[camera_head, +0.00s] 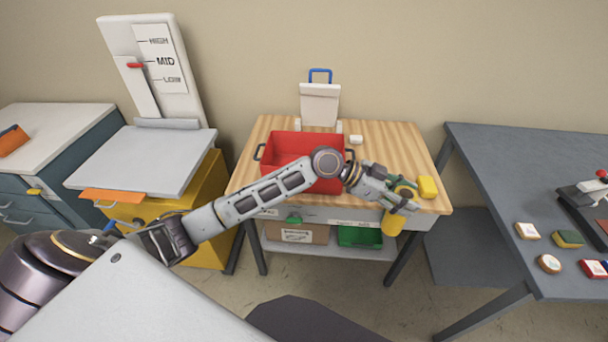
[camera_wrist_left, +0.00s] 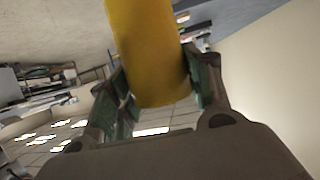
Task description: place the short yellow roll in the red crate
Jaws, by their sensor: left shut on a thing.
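My left gripper (camera_head: 400,198) is over the front right part of the wooden table, to the right of the red crate. It is shut on the yellow roll (camera_head: 393,223), which hangs from the fingers in front of the table's edge. In the left wrist view the yellow roll (camera_wrist_left: 150,55) sits between the two green-padded fingers (camera_wrist_left: 160,88). The red crate (camera_head: 285,146) stands on the left part of the tabletop, with dark handles on its sides. My left forearm crosses in front of the crate and hides part of it. My right gripper is not in view.
A yellow block (camera_head: 427,187) lies on the tabletop right beside the gripper. A white holder with a blue handle (camera_head: 320,103) and a small white piece (camera_head: 356,139) are behind. A green bin (camera_head: 360,237) is on the shelf below. A grey table (camera_head: 530,165) stands at right.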

